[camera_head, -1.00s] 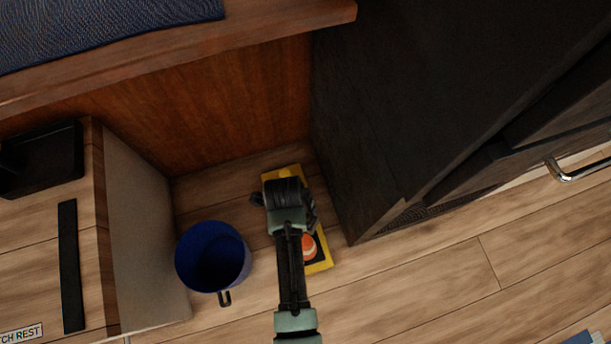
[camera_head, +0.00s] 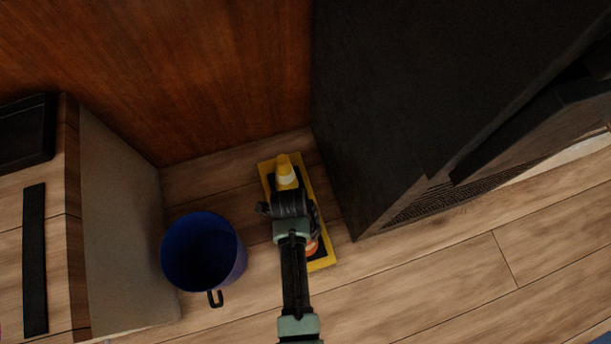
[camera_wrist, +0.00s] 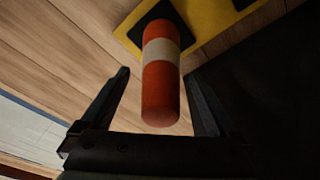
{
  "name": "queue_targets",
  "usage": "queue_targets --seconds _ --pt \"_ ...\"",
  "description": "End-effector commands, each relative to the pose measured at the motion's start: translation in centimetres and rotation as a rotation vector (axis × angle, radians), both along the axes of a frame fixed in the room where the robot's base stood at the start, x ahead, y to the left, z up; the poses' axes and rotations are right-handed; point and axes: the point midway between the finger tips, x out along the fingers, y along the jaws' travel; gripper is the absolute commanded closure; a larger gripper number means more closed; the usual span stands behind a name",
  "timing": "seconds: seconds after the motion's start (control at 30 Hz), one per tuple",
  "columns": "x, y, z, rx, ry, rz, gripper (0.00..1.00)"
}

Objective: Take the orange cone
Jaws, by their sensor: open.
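The orange cone (camera_wrist: 161,88), with a white band, shows between the two fingers of my gripper (camera_wrist: 158,76) in the wrist view. My gripper is open, with a finger on each side and gaps to the cone. In the head view only a bit of orange (camera_head: 313,246) shows beside my arm, which hides the rest. My gripper (camera_head: 290,203) is over the yellow-edged black board (camera_head: 322,262) there. A yellow cone (camera_head: 284,168) with a white band stands at the board's far end.
A blue bin (camera_head: 203,252) stands left of the board. A dark cabinet (camera_head: 400,100) rises close on the right, and a brown wood panel (camera_head: 190,70) stands behind. A wooden unit (camera_head: 120,225) is at far left. Open floor (camera_head: 440,285) lies at lower right.

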Motion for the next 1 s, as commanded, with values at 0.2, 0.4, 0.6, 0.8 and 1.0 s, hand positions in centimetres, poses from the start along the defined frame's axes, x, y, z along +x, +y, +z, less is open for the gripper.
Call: queue_targets --seconds 0.2,0.4,0.6,0.8,1.0 --pt "-0.03 -0.08 -0.45 0.000 0.000 0.000 0.05" --pt "-0.01 -0.08 -0.42 0.000 -0.001 0.000 0.28" --pt "0.00 -0.07 -0.43 0.000 -0.001 0.000 0.64" --pt "0.00 -0.06 -0.43 0.000 -0.001 0.000 1.00" --pt "0.00 -0.06 -0.42 0.000 -0.001 0.000 1.00"
